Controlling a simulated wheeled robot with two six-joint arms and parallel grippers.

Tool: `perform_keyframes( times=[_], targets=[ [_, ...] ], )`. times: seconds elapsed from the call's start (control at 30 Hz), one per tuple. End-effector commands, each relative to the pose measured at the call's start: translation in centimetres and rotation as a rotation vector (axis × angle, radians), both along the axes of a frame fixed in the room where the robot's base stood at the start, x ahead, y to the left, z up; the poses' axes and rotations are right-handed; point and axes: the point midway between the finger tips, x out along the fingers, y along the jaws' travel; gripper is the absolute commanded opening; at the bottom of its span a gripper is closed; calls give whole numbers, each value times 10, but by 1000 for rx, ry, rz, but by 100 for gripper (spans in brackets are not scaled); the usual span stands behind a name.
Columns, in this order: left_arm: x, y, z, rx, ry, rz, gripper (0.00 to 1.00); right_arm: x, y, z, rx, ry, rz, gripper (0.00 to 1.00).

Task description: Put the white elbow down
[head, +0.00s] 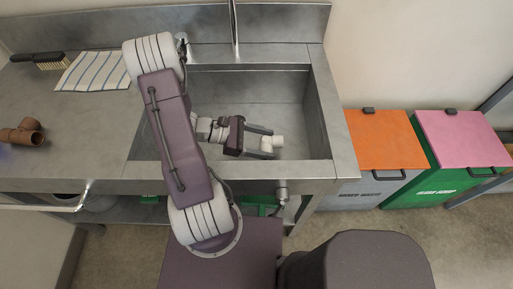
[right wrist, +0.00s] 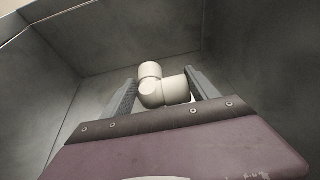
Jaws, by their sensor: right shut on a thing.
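The white elbow (head: 277,142) is between the fingers of my right gripper (head: 267,141), over or in the sink basin (head: 270,85) in the head view. My right gripper is shut on it. In the right wrist view the white elbow (right wrist: 150,92) sits between the two grey fingers of my right gripper (right wrist: 163,92), with one round end towards the camera. The basin walls surround it there. I cannot tell whether the elbow touches the basin floor. My left gripper is not in view.
A brown pipe fitting (head: 24,132) lies on the left counter (head: 90,130). A striped cloth (head: 93,71) and a brush (head: 45,60) lie at the back left. The tap (head: 233,20) rises behind the basin. An orange-lidded bin (head: 383,138) and a pink-lidded bin (head: 460,138) stand at right.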

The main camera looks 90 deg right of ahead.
Motion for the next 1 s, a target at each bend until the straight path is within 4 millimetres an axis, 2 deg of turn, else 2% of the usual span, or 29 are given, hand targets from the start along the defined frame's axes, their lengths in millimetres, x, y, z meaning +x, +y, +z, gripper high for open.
perform_keyframes(
  times=[0.03,0.13,0.5,0.53,0.6,0.87,0.93,1.0],
  targets=[
    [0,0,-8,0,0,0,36,0,0,-13,3,1,0,28],
    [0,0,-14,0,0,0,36,0,0,-30,4,0,2,28],
    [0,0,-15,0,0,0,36,0,0,-33,1,0,1,28],
    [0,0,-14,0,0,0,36,0,0,-32,0,-1,1,77],
    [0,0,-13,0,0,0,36,0,0,-31,0,-1,1,90],
    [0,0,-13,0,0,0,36,0,0,-31,0,-1,1,90],
    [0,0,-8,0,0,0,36,0,0,-24,0,-1,1,90],
    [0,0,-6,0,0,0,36,11,0,-21,-1,0,6,90]
  ],
)
